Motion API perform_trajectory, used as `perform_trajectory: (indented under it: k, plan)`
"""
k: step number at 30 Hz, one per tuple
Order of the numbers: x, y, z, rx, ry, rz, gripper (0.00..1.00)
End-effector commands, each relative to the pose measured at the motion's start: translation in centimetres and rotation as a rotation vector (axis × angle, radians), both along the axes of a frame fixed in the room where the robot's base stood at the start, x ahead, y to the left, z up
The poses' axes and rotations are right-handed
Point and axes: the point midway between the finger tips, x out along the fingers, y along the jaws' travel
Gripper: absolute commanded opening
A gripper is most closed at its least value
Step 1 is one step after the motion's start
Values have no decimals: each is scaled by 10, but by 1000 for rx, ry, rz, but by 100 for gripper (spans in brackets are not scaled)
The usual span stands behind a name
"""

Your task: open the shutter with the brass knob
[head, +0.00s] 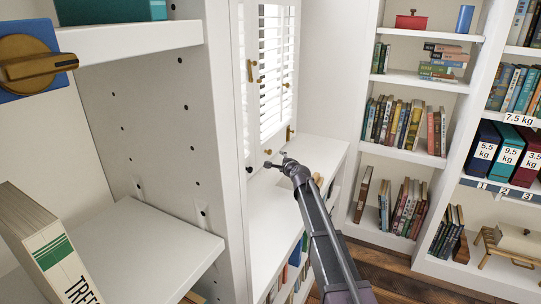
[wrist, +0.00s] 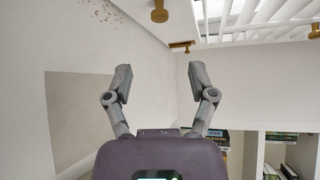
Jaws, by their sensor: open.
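The white louvred shutter (head: 277,75) stands at the window in the head view, and its slats show at the top right of the wrist view (wrist: 245,15). A small brass knob (head: 268,152) sits low on the white frame, just beyond my gripper (head: 275,160). Other brass fittings are a handle (head: 251,71) on the left and a small knob (head: 286,85) on the right. In the wrist view a brass knob (wrist: 160,11) lies ahead of my open gripper (wrist: 160,78), apart from the fingers, with nothing between them. I cannot tell which fitting this is.
A white ledge (head: 315,150) lies below the window, under my arm. A tall white side panel (head: 150,110) stands close on the left. Bookshelves (head: 410,160) fill the right, with weight-labelled binders (head: 510,150). Wood floor (head: 400,275) is clear in front.

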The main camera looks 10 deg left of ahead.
Motion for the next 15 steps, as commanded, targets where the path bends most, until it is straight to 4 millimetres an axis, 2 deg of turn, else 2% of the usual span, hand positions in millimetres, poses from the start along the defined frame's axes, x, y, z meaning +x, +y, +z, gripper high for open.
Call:
perform_trajectory:
  k: [8,15]
  plan:
    - [5,2,-1,-1,0,0,72]
    - [24,11,-7,-1,0,1,72]
